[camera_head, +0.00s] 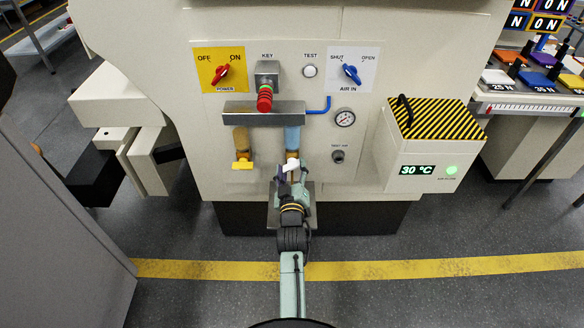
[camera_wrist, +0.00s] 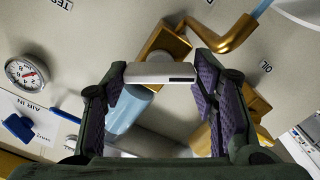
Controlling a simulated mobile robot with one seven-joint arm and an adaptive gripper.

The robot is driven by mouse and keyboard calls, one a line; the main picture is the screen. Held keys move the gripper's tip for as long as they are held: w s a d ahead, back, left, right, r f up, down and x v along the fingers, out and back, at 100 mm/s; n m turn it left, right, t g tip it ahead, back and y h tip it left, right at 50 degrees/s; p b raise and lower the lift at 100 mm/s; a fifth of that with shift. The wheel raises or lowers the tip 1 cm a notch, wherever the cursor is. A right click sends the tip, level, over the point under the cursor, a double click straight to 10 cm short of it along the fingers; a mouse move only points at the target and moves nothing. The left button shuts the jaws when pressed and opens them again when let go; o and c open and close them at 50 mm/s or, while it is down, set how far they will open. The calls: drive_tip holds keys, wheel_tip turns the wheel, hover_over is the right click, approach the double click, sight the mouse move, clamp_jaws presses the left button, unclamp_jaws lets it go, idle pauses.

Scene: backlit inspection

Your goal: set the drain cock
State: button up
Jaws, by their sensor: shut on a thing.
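Two bowls hang under a metal block on the machine's front. The right bowl (camera_head: 292,138) is pale blue, with a cock with a white lever (camera_head: 291,166) at its lower end. The left bowl (camera_head: 241,140) is amber, with a yellow lever (camera_head: 242,164) below it. My gripper (camera_head: 290,176) is at the white lever, coming from below. In the wrist view my gripper (camera_wrist: 161,82) is shut on the white lever (camera_wrist: 158,71), which spans between the two purple finger pads. The blue bowl (camera_wrist: 127,112) shows behind it. My fingers partly hide the cock body.
The metal block (camera_head: 263,113) is close above the bowls. A pressure gauge (camera_head: 344,118) and a test port (camera_head: 338,157) are to the right. A striped-top box (camera_head: 425,140), reading 30 °C with a lit green light, juts out farther right. The floor in front is clear.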

drive_tip(key=n+p, duration=0.1)
drive_tip(key=n, duration=0.1)
drive_tip(key=n+p, duration=0.2)
drive_tip(key=n, duration=0.1)
drive_tip(key=shift+r+n, duration=0.2)
drive_tip(key=shift+n, duration=0.1)
drive_tip(key=n+p, duration=0.2)
drive_tip(key=n, duration=0.3)
drive_tip(key=shift+f+n+p, duration=0.1)
drive_tip(key=shift+n+p, duration=0.2)
drive_tip(key=o, duration=1.2)
drive_tip(key=shift+f, duration=0.1)
drive_tip(key=shift+c, duration=0.2)
